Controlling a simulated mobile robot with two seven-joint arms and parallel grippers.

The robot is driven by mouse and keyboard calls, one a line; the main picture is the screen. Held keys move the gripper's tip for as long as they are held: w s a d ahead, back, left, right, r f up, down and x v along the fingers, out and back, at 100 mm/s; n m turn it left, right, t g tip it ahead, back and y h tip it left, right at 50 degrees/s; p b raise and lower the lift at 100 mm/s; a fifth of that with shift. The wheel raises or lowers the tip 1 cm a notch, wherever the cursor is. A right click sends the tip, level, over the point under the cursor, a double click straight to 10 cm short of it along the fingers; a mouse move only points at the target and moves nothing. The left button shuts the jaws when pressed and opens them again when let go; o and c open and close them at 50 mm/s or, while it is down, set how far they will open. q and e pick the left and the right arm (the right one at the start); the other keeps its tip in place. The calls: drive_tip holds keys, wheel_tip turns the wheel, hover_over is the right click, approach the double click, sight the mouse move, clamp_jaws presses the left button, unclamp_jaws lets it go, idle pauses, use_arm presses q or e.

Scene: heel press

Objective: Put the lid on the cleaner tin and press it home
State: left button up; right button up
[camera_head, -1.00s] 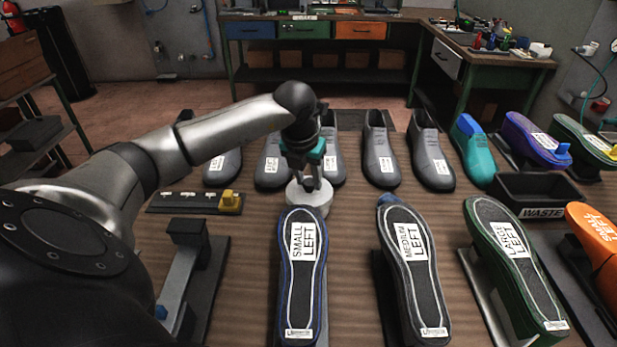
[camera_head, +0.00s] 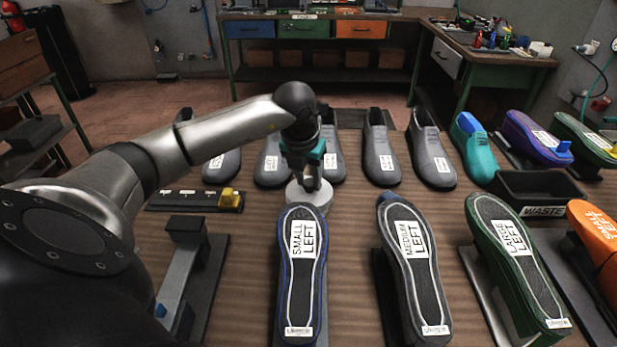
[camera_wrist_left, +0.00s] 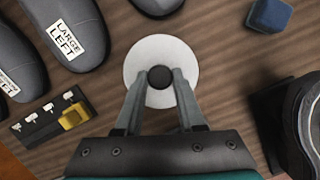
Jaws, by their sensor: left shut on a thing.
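My left gripper (camera_head: 308,178) points down and is shut on the dark knob (camera_wrist_left: 160,77) of a round white lid (camera_wrist_left: 160,52). In the head view, the pale, round tin and lid (camera_head: 309,197) show together as one short whitish shape under the fingertips. In the wrist view the lid covers whatever is beneath it. My right gripper does not show.
The small left sole (camera_head: 303,275) on its stand is close in front. A rack with a yellow block (camera_head: 229,199) is to the left. Grey shoes (camera_head: 380,150) line up behind. A black waste bin (camera_head: 545,190) is at the right.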

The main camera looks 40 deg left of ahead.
sight(309, 183)
use_arm(q)
drive_tip(key=shift+f, duration=0.4)
idle(0.7)
drive_tip(key=o, duration=1.6)
drive_tip(key=shift+r, duration=0.1)
drive_tip(key=shift+r+p, duration=2.35)
drive_tip(key=shift+r, duration=1.15)
